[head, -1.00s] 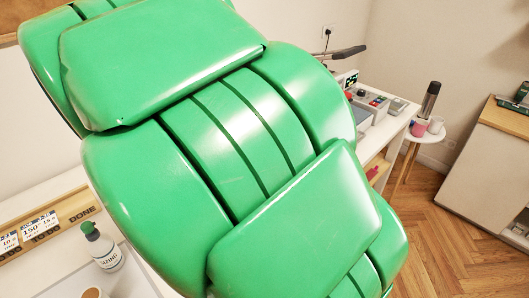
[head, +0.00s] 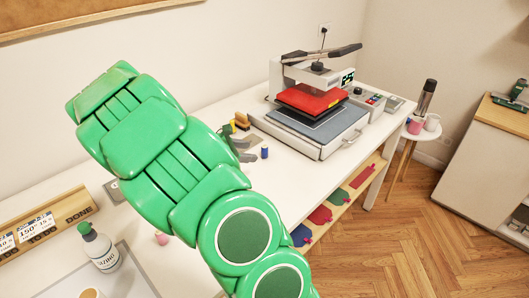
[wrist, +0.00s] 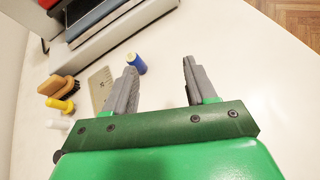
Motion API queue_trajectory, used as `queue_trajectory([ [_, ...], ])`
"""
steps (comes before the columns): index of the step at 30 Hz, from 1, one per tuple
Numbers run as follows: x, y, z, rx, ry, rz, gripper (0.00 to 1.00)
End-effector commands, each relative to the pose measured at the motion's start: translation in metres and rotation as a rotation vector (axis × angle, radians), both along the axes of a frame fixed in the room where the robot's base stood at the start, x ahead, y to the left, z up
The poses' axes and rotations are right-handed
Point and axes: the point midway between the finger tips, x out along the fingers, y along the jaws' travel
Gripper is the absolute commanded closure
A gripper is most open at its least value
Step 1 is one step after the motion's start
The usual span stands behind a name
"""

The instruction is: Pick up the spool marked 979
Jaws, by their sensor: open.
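In the wrist view, a blue spool (wrist: 138,65) stands on the white table just beyond the tip of my left finger. A yellow spool (wrist: 60,105) and a white spool (wrist: 60,123) lie further left. I cannot read the number 979 on any spool. My gripper (wrist: 158,68) is open, with nothing between its fingers. In the head view the blue spool (head: 265,152) is just right of my grey fingers. A pink spool-like object (head: 161,238) is partly visible beside my green arm, which hides much of the table.
A heat press (head: 320,105) with a red plate stands behind the blue spool. A brush (wrist: 53,86) and a flat metal piece (wrist: 101,88) lie left of my fingers. A bottle (head: 98,248) stands at the left. The table right of my gripper is clear in the wrist view.

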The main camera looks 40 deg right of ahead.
Motion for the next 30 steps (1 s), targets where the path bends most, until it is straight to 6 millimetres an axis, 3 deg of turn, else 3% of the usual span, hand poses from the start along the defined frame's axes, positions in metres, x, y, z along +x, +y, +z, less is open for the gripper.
queue_trajectory([
  [6,0.027,-0.023,-0.032,-0.028,0.116,0.097,0.44],
  [12,0.039,-0.032,-0.046,-0.039,0.167,0.143,0.44],
  [30,0.036,-0.064,-0.063,-0.039,0.175,0.148,0.44],
])
